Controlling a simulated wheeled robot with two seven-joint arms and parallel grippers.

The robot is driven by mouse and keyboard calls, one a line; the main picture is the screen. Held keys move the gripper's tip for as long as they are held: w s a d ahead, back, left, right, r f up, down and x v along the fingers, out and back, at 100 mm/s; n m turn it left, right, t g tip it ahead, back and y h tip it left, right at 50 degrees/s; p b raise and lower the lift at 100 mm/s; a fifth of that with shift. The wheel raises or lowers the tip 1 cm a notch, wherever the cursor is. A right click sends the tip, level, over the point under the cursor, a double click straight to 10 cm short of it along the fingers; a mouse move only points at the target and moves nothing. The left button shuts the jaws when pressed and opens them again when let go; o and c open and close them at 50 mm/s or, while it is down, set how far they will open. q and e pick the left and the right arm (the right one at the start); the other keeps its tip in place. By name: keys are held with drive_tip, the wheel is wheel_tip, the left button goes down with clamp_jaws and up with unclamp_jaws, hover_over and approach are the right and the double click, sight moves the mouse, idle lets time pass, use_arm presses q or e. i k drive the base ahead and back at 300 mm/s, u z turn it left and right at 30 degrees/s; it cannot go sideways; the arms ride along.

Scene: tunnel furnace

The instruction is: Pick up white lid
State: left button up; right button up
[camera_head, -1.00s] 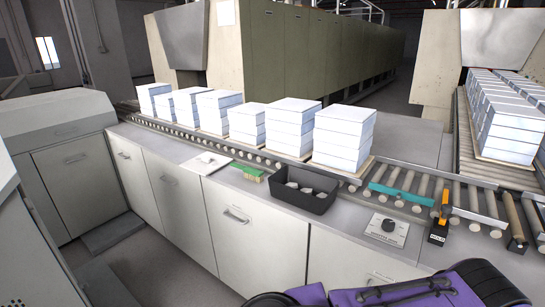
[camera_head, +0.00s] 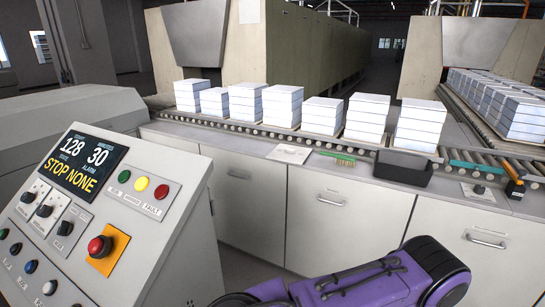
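Several stacks of white blocks stand on the roller conveyor along the back of the counter; one stack (camera_head: 366,118) is right of the middle. Their flat white tops show, but I cannot tell whether any top is a separate lid. A small flat white piece (camera_head: 289,154) lies on the counter in front of the conveyor, and I cannot tell if it is a lid. A purple arm of mine crosses the lower middle and right, below the counter top. Neither gripper shows in the view.
A control panel (camera_head: 112,205) with a display and a red stop button fills the left. A green-and-tan brush (camera_head: 337,157), a dark open bin (camera_head: 403,168), a dark knob on a plate (camera_head: 479,190) and an orange-and-black tool (camera_head: 514,181) sit along the counter (camera_head: 235,147). Furnace walls stand behind.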

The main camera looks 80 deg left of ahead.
sight(284, 152)
drive_tip(key=u, duration=1.75)
drive_tip(key=i, duration=1.1)
